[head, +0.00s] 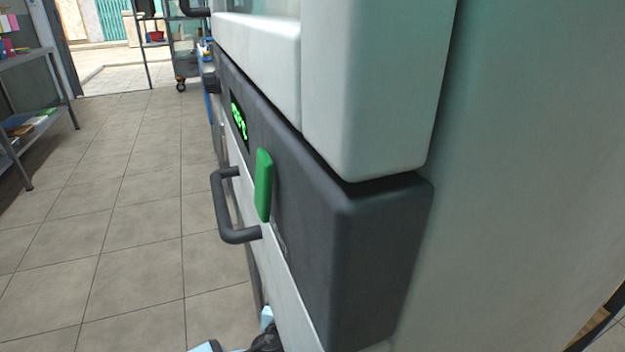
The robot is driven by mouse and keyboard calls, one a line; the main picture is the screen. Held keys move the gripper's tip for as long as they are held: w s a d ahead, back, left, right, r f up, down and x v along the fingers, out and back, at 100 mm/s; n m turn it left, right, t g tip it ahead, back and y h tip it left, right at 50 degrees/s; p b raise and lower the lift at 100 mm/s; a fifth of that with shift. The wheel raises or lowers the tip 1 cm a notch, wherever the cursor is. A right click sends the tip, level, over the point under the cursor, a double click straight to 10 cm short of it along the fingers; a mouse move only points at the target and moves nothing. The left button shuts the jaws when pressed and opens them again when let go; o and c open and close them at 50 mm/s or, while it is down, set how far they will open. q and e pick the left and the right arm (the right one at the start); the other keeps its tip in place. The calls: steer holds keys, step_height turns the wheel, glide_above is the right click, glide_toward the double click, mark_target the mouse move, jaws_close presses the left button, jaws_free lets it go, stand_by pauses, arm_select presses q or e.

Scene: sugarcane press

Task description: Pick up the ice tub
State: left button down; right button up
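No ice tub can be made out in the head view. A large white and dark grey cabinet or machine (380,260) fills the middle and right, very close to the camera. A dark bar handle (223,205) sticks out from its front. If the tub is behind or inside this cabinet, it is hidden. A small light blue and black part shows at the bottom edge; it may be part of my arm, but no gripper fingers can be seen.
A green strip (264,185) and a lit green display (239,121) are on the cabinet's front. The tiled floor (130,230) to the left is clear. A metal shelf (30,125) stands at far left, a wheeled rack (184,60) at the back, and an open doorway beyond.

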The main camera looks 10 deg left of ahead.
arm_select(q)
steer(key=shift+f, duration=0.1)
arm_select(e)
steer(key=shift+s, duration=0.2)
arm_select(q)
steer(key=shift+s+a+f, duration=0.1)
steer(key=shift+f, duration=0.05)
arm_select(e)
steer(key=shift+w, duration=0.45)
